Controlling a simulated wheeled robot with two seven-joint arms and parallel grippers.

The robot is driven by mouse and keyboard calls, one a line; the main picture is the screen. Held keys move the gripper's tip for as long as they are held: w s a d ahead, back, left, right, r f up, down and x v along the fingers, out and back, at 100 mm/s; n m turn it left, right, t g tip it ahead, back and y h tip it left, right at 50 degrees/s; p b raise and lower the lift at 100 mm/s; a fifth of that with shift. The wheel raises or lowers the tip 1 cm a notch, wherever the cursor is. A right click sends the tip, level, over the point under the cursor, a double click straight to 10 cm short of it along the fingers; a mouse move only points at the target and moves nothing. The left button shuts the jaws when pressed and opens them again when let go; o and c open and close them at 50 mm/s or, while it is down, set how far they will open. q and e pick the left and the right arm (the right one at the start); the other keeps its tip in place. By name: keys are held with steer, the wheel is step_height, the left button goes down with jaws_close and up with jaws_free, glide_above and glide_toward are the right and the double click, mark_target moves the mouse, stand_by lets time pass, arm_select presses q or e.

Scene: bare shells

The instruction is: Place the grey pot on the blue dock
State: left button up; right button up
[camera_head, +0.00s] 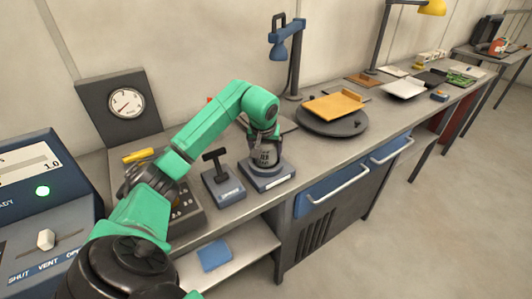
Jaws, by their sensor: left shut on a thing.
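My left arm reaches in from the left, and its gripper (263,136) points down over the workbench. It is shut on the grey pot (265,156), a small dark grey cylinder that looks upright. The fingers hide the pot's upper part. The blue dock (268,182), a low blue-grey block with a white label on its front, is directly beneath the pot. The pot's base appears at the dock's top face; I cannot tell whether they touch. My right gripper is not in view.
A block with a black T-handle (222,187) stands just left of the dock. A dark round turntable (332,123) bearing an orange board (334,105) is to the right. A gauge (127,103) and control panel (45,190) are left.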

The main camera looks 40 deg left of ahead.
arm_select(q)
steer(key=shift+f, duration=0.4)
steer(key=shift+a, duration=0.1)
steer(key=shift+f, duration=0.25)
steer(key=o, duration=1.5)
steer(key=shift+d, duration=0.2)
steer(key=shift+f, duration=0.1)
